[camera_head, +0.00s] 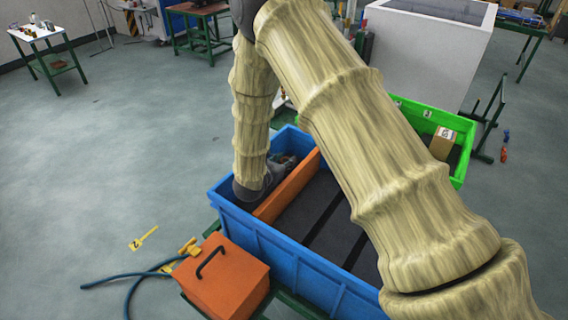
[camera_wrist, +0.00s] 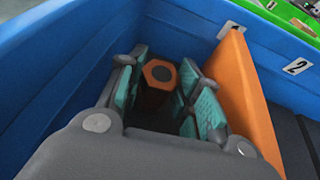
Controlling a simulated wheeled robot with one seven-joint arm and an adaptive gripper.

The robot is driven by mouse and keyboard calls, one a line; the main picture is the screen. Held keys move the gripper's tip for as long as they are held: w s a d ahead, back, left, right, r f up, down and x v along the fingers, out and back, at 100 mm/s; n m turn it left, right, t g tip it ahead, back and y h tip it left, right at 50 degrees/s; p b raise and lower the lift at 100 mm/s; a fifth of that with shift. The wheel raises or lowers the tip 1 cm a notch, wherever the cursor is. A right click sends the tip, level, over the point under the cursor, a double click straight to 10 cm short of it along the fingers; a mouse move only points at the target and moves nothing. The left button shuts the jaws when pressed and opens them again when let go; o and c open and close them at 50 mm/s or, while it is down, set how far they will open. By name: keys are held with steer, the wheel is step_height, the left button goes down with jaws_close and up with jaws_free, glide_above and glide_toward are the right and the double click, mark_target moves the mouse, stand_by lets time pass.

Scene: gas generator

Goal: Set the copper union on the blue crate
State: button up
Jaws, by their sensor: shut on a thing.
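The blue crate (camera_head: 305,258) stands in the middle of the head view; its wall (camera_wrist: 75,50) also shows in the wrist view. My gripper (camera_wrist: 160,88) reaches down into the crate's left compartment, left of the orange divider (camera_head: 288,188). Its teal-padded fingers are shut on the copper union (camera_wrist: 159,73), a brown piece with an orange hexagonal end and dark bore. The union stands roughly along the gripper's axis; its lower part is dark, and I cannot tell whether it touches the crate floor. In the head view my arm hides the union.
The divider (camera_wrist: 240,92) rises close beside the right finger. Labels 1 (camera_wrist: 232,27) and 2 (camera_wrist: 296,67) mark the crate's wall. A green crate (camera_head: 418,113) with a brown box (camera_head: 442,145) stands behind. An orange box (camera_head: 225,277) with a black handle is in front.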

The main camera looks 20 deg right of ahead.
steer(key=shift+f+b, duration=0.35)
steer(key=shift+f, duration=0.05)
steer(key=o, duration=0.9)
steer(key=shift+r, duration=0.15)
